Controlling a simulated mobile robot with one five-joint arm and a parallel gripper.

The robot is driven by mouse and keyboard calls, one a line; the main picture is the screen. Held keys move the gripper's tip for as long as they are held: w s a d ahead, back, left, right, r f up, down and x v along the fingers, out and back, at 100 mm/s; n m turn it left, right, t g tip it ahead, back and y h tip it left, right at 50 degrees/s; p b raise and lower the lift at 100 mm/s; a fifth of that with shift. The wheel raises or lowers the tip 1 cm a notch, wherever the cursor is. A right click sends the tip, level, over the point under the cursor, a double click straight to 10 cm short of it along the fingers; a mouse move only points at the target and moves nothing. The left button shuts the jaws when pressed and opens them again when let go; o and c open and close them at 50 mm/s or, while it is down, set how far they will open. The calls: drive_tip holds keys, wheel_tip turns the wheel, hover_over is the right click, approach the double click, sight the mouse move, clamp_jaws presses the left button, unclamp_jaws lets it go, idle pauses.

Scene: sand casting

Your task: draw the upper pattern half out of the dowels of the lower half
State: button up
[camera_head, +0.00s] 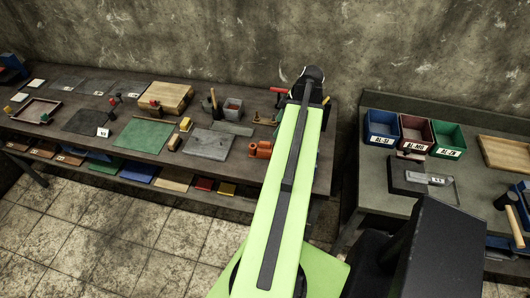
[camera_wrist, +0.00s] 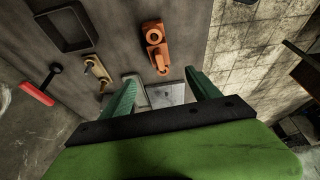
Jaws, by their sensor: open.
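An orange pattern (camera_head: 262,149) stands on the long bench just left of my arm. It also shows in the wrist view (camera_wrist: 155,46), above and beyond my fingertips, with a round ring-like end and a narrower body. I cannot tell where its upper half meets its lower half, and no dowels can be made out. My gripper (camera_wrist: 160,90) is open, its two green fingers apart with nothing held between them. The fingers are apart from the orange pattern.
A grey plate (camera_wrist: 165,96) shows between my fingers. A red-handled tool (camera_wrist: 38,93), a tan tool (camera_wrist: 96,72) and a dark tray (camera_wrist: 92,36) lie on the left. A green mat (camera_head: 143,136) lies farther left on the bench. Blue (camera_head: 381,127), red and green bins stand right.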

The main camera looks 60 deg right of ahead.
sight(267, 143)
drive_tip(key=b+x, duration=0.6)
drive_tip(key=x, duration=0.2)
drive_tip(key=shift+f+b, duration=0.3)
drive_tip(key=shift+f, duration=0.1)
drive_tip(key=shift+w+f, duration=0.1)
drive_tip(key=shift+f, duration=0.15)
drive_tip(key=shift+w, duration=0.1)
